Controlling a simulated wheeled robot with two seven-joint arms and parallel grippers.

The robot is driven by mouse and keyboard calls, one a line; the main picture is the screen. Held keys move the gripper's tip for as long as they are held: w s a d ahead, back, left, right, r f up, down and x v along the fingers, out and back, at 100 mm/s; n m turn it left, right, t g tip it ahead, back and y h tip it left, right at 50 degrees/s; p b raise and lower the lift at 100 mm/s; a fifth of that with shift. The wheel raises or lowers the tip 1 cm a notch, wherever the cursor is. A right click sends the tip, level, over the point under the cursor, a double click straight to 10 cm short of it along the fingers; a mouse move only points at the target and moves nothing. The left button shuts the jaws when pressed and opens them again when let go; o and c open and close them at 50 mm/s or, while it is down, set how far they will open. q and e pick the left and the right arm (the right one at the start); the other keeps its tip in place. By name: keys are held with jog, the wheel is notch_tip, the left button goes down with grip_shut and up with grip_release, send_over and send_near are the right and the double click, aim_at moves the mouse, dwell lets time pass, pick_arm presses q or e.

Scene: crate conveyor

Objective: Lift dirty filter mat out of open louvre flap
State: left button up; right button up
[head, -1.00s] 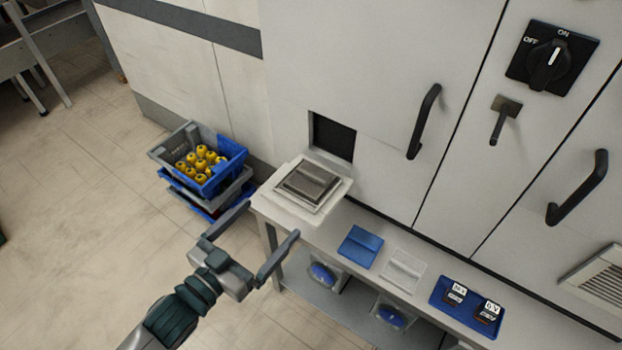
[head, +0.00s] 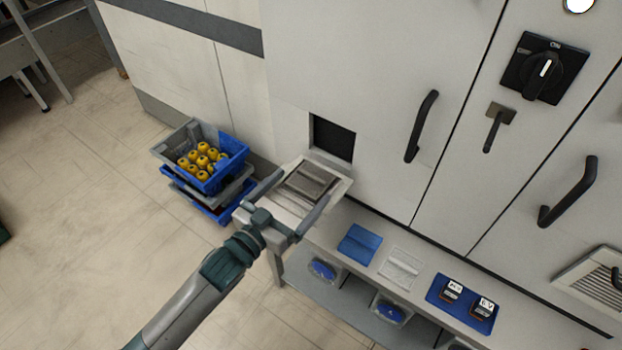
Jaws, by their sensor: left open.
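The dirty filter mat (head: 311,180) is a grey-brown square pad. It lies in the open louvre flap (head: 340,187), a pale frame folded down below a dark square opening (head: 333,138) in the cabinet. My left gripper (head: 300,188) is open, with one finger on each side of the flap's near part. The fingers cover parts of the flap's left and right sides. I cannot tell whether they touch the mat. My right gripper is not clearly in view; only a small dark piece shows at the right edge.
A bench (head: 345,219) below the cabinet holds a blue folded mat (head: 359,244), a white mat (head: 401,267) and a blue tray (head: 463,304) with two small dark labelled blocks. Stacked crates (head: 233,165) with yellow items stand on the floor at left. Black door handles (head: 421,126) stick out at right.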

aim_at(310, 177)
pick_arm(q)
jog(key=shift+w+d, duration=0.3)
jog(key=shift+w, duration=0.1)
jog(key=p+x, duration=0.1)
jog(key=x, duration=0.3)
jog(key=shift+w+d, duration=0.2)
jog(key=shift+w, duration=0.15)
jog(key=c, duration=1.1)
notch_tip(310, 177, up, 10)
jog(key=shift+b, duration=0.6)
